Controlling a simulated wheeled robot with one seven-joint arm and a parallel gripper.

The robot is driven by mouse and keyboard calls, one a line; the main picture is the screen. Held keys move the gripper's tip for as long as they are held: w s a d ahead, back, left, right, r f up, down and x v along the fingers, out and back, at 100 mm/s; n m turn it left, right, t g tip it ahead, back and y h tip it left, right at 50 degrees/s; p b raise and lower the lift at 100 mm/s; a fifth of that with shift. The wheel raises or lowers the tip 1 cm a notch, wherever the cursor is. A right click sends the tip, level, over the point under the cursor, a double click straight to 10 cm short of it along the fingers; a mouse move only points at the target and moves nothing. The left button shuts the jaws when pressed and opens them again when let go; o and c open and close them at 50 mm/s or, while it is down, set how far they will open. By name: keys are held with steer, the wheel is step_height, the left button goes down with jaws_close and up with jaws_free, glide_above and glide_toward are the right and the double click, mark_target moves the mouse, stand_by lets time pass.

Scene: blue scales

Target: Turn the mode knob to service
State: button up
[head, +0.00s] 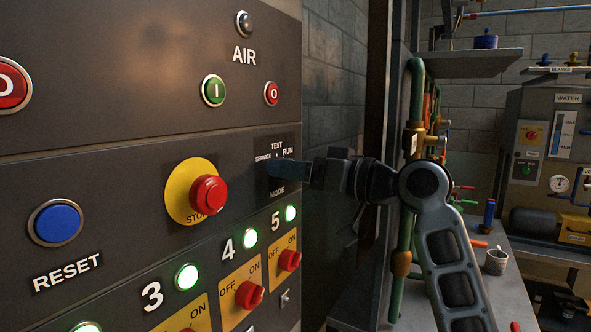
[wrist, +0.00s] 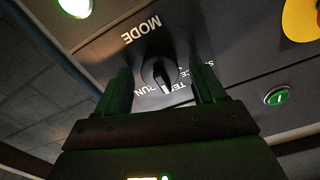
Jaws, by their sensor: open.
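The mode knob (wrist: 158,72) is a round black knob on a dark plate marked MODE, with SERVICE, TEST and RUN around it. In the wrist view, which is upside down, its white pointer mark lies toward TEST. My gripper (wrist: 165,78) is open, with one finger on each side of the knob; I cannot tell whether either finger touches it. In the head view my gripper (head: 275,168) is at the mode plate (head: 283,140) and covers most of the knob. The SERVICE, TEST and RUN labels show above the fingers.
A red stop button (head: 208,192) on a yellow disc sits left of the mode plate. Below are red OFF/ON switches (head: 289,260) and lit green lamps (head: 250,237). Green (head: 213,90) and red (head: 271,93) AIR buttons are above. A green pipe (head: 414,100) stands right of the panel.

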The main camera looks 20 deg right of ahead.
steer(key=c, duration=1.1)
steer(key=shift+o, duration=0.2)
steer(key=shift+b, duration=0.35)
steer(key=shift+a+f+n+b, duration=0.1)
steer(key=shift+n+b, duration=4.8)
steer(key=shift+b, duration=1)
